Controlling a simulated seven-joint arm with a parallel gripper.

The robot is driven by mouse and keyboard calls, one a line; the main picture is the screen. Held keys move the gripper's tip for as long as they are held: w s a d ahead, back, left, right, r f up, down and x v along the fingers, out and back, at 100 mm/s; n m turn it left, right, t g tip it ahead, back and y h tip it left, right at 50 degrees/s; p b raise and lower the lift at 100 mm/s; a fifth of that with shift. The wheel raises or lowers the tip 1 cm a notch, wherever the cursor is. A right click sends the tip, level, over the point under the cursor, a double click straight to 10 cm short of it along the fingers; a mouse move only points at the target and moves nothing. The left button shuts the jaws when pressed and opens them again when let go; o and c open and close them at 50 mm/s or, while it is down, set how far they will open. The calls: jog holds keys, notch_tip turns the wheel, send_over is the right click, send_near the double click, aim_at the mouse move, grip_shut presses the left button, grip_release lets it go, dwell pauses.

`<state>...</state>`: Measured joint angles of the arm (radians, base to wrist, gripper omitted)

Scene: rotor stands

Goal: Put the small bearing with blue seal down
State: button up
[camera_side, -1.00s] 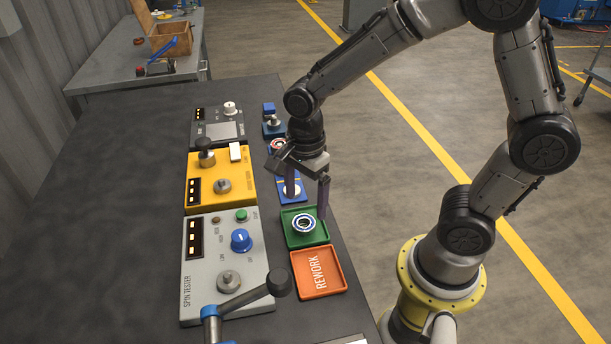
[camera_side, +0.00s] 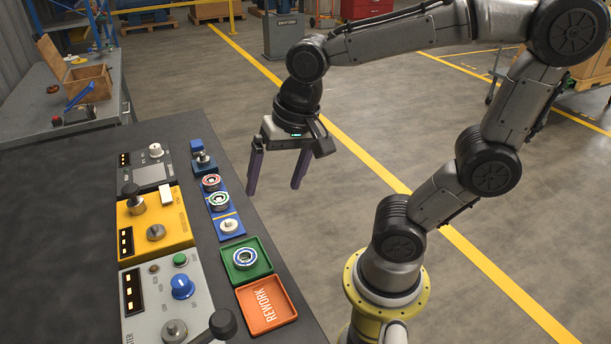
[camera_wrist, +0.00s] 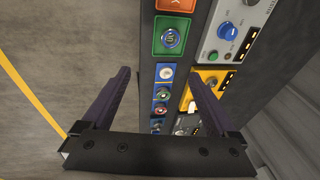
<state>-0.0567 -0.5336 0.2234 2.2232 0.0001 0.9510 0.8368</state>
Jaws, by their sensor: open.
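The small bearing with blue seal (camera_side: 245,257) lies flat inside the green tray (camera_side: 266,268), with no finger touching it. It also shows in the wrist view (camera_wrist: 171,39), in the green tray (camera_wrist: 158,48) near the top. My gripper (camera_side: 275,190) is open and empty, fingers pointing down, raised beyond the tray. In the wrist view my two dark purple fingers (camera_wrist: 160,73) are wide apart with nothing between them.
An orange tray marked REWORK (camera_side: 262,303) sits beside the green one. A blue rack (camera_side: 229,239) holds two ringed bearings and a white part. The yellow tester (camera_side: 178,235) and grey spin tester (camera_side: 150,318) stand to the left.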

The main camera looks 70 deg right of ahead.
jog(key=shift+s+d+r+n+t, duration=0.2)
jog(key=shift+s+n+t, duration=0.2)
jog(key=shift+s+n, duration=0.85)
jog(key=shift+s+d+r+n+t, duration=0.2)
jog(key=shift+s+n+t, duration=0.3)
jog(key=shift+n, duration=1.25)
jog(key=shift+s+d+r+n+t, duration=0.1)
jog(key=shift+s+d+n+t, duration=0.15)
jog(key=shift+s+n, duration=1.05)
jog(key=shift+w, duration=0.25)
